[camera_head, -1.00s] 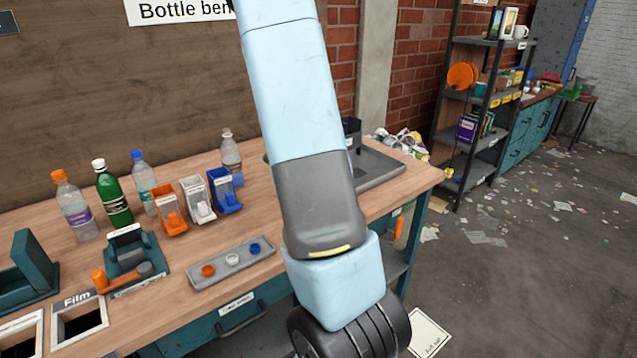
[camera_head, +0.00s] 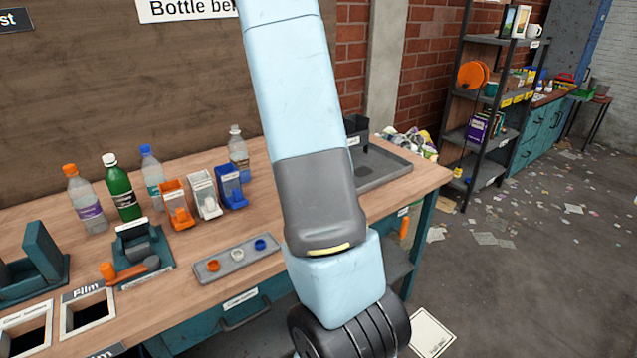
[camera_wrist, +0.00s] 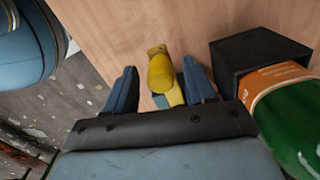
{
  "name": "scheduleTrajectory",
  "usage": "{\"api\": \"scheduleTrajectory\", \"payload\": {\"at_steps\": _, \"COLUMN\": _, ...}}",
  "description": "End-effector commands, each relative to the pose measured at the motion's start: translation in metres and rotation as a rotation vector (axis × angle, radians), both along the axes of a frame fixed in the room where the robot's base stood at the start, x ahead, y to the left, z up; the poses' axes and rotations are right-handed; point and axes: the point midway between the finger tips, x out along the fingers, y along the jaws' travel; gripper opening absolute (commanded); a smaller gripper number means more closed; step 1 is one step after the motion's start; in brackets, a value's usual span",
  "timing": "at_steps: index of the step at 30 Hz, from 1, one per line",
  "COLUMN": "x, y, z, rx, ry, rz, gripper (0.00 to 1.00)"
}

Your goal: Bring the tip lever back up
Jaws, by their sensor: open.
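In the wrist view, a yellow lever-like piece (camera_wrist: 161,74) with a rounded knob stands over a wooden surface; I take it to be the tip lever. My gripper (camera_wrist: 158,68) is open, with one blue finger on each side of this piece. I cannot tell whether either finger touches it. Its lower end is partly hidden by the gripper body. In the head view the gripper and this yellow piece are out of sight, and my arm covers the middle of the picture.
In the wrist view, a dark box (camera_wrist: 250,52) and a green bottle with an orange label (camera_wrist: 290,110) lie close on the right. In the head view, the bench (camera_head: 60,252) holds several bottles, small coloured bins and an orange-knobbed device (camera_head: 133,250).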

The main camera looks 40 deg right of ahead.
Motion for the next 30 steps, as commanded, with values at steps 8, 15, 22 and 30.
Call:
{"api": "scheduleTrajectory", "payload": {"at_steps": 8, "x": 0.000, "y": 0.001, "z": 0.045, "rx": -0.001, "ry": -0.006, "rz": 0.003, "gripper": 0.55}}
{"api": "scheduleTrajectory", "payload": {"at_steps": 15, "x": 0.000, "y": 0.004, "z": 0.092, "rx": -0.001, "ry": -0.005, "rz": 0.009, "gripper": 0.55}}
{"api": "scheduleTrajectory", "payload": {"at_steps": 22, "x": -0.001, "y": 0.006, "z": 0.122, "rx": -0.001, "ry": -0.002, "rz": 0.014, "gripper": 0.55}}
{"api": "scheduleTrajectory", "payload": {"at_steps": 30, "x": -0.002, "y": 0.007, "z": 0.132, "rx": 0.000, "ry": 0.000, "rz": 0.012, "gripper": 0.55}}
